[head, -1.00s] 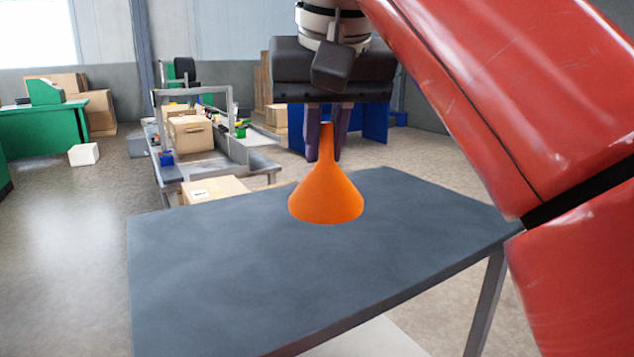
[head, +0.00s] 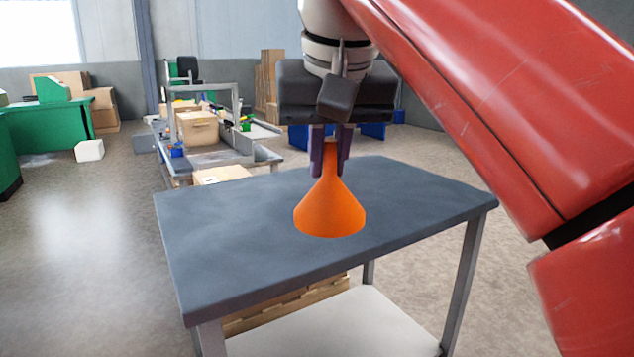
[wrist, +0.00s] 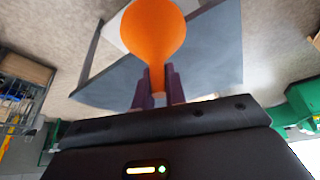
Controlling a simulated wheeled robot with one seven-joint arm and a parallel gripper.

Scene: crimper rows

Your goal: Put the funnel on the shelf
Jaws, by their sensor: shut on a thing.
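The orange funnel (head: 330,208) is upright, with its wide mouth down and narrow spout up. My gripper (head: 330,158) is shut on the spout from above, with a purple finger on each side. In the wrist view the funnel (wrist: 153,32) sits between the fingers (wrist: 157,80), its wide part pointing away from my gripper. In the head view the funnel shows against the dark grey table top (head: 230,225); I cannot tell how large any gap under it is. A pale lower shelf (head: 340,335) shows under this table.
The table top is otherwise bare. A wooden pallet-like thing (head: 290,303) is under the table. Behind stand a cardboard box (head: 222,174) and a grey workbench with boxes (head: 198,128). Green furniture (head: 50,125) is at the left. Open floor (head: 90,240) lies left of the table.

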